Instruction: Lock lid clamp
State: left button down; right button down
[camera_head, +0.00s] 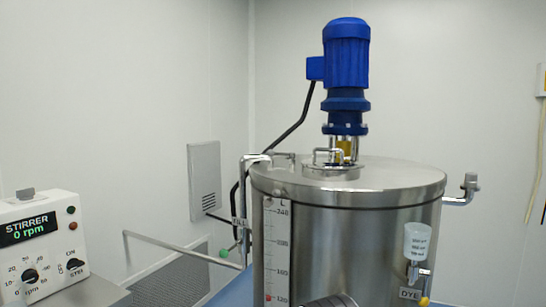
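A steel tank (385,245) stands right of the middle with a flat round lid (400,177) on top. The lid looks seated level on the rim. A metal fitting with an upright knob (470,185) sticks out at the tank's right side, just below the lid edge. I cannot tell whether it is the lid clamp or whether it is locked. A bent metal pipe (246,185) meets the lid edge at the left. Neither gripper shows. A dark rounded part at the bottom edge is cut off, and I cannot tell what it is.
A blue motor (347,60) with a black cable stands on the lid. A stirrer control box (38,245) reading 0 rpm is at the left. A thin rod (170,243) runs left of the tank. A dye cup (415,241) hangs on the tank's front.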

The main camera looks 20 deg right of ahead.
aim_at(271, 152)
jog(key=i+j, duration=0.15)
jog(key=i, duration=0.3)
jog(key=i+j, duration=0.1)
jog(key=i, duration=0.35)
